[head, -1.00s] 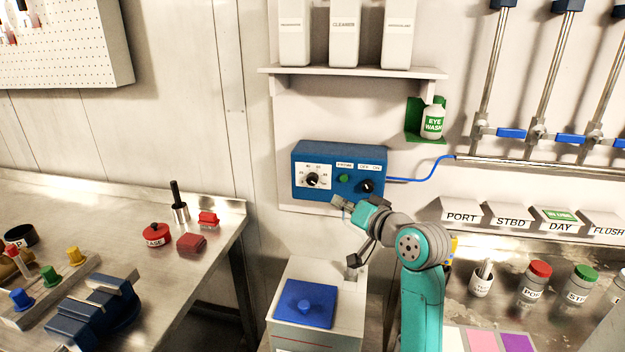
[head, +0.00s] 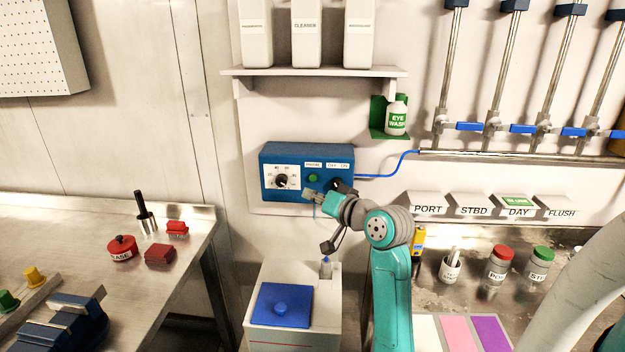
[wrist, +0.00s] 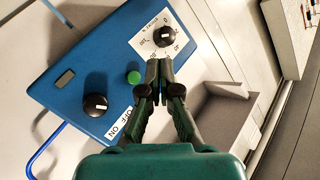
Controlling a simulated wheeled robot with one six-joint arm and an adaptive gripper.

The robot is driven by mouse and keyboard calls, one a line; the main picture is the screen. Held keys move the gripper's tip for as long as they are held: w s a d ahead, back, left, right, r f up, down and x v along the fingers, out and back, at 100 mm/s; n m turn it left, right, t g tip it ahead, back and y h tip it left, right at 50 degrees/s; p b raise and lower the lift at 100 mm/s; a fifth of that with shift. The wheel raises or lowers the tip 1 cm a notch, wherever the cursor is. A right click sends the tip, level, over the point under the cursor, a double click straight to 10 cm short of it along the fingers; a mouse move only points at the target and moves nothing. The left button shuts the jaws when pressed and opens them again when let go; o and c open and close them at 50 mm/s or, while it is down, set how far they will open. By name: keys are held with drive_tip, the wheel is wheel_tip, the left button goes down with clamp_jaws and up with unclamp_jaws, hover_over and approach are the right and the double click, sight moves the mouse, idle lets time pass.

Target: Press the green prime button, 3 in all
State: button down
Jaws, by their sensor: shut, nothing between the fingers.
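The green prime button (head: 313,178) sits on the front of a blue control box (head: 268,160) on the wall, between a white dial and a black knob. It also shows in the wrist view (wrist: 134,77), left of my fingertips. My gripper (head: 311,194) is shut and empty, just below the button in the head view. In the wrist view its closed fingertips (wrist: 160,68) point at the box between the button and the dial knob (wrist: 163,37). I cannot tell whether the fingertips touch the panel; they appear apart from the button.
A black OFF/ON knob (wrist: 95,104) is on the same panel. A blue cable (head: 385,176) leaves the box to the right. A shelf with white bottles (head: 315,72) is above. A white bin with a blue lid (head: 280,318) stands below. A metal bench (head: 75,225) is at left.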

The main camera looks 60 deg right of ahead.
drive_tip(key=shift+w+d, duration=0.4)
drive_tip(key=shift+d, duration=0.3)
drive_tip(key=shift+w+d, duration=0.35)
drive_tip(key=shift+d, duration=0.3)
drive_tip(key=shift+w+d, duration=0.4)
drive_tip(key=shift+d, duration=0.3)
drive_tip(key=shift+w+d, duration=0.1)
drive_tip(key=shift+d, duration=0.05)
drive_tip(key=shift+w+d, duration=0.1)
drive_tip(key=shift+d, duration=0.1)
drive_tip(key=shift+w+d, duration=0.25)
drive_tip(key=shift+d, duration=0.15)
idle(0.7)
drive_tip(key=shift+s+a, duration=0.1)
drive_tip(key=shift+a, duration=0.05)
drive_tip(key=shift+s+a, duration=0.35)
drive_tip(key=shift+a, duration=0.25)
idle(0.3)
drive_tip(key=s+a, duration=0.1)
drive_tip(key=a, duration=0.2)
drive_tip(key=s+a, duration=0.1)
drive_tip(key=shift+s+a, duration=0.15)
drive_tip(key=shift+s, duration=0.15)
